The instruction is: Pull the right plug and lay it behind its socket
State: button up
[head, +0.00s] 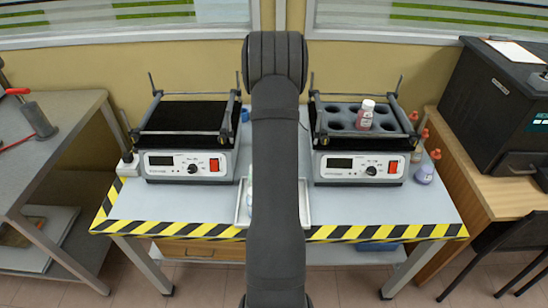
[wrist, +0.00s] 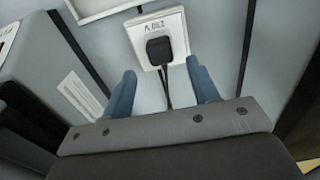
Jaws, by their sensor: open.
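In the wrist view, a black plug (wrist: 158,50) sits in a white socket (wrist: 143,26) marked with "230 V", which reads upside down. A dark cable runs from the plug down between the fingers of my gripper (wrist: 161,74). The gripper is open and empty, with one blue-grey finger on each side of the cable, just short of the plug. Neither finger appears to touch the plug. In the head view my arm covers the middle of the table, and this plug, its socket and the gripper are hidden.
Two shakers stand on the table: a left one (head: 187,165) with a bare black top and a right one (head: 360,165) holding a bottle (head: 365,115). Several bottles, one purple (head: 425,174), stand at the right edge.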

jog(key=shift+f, duration=3.05)
grip_shut()
jog(key=shift+r, duration=3.05)
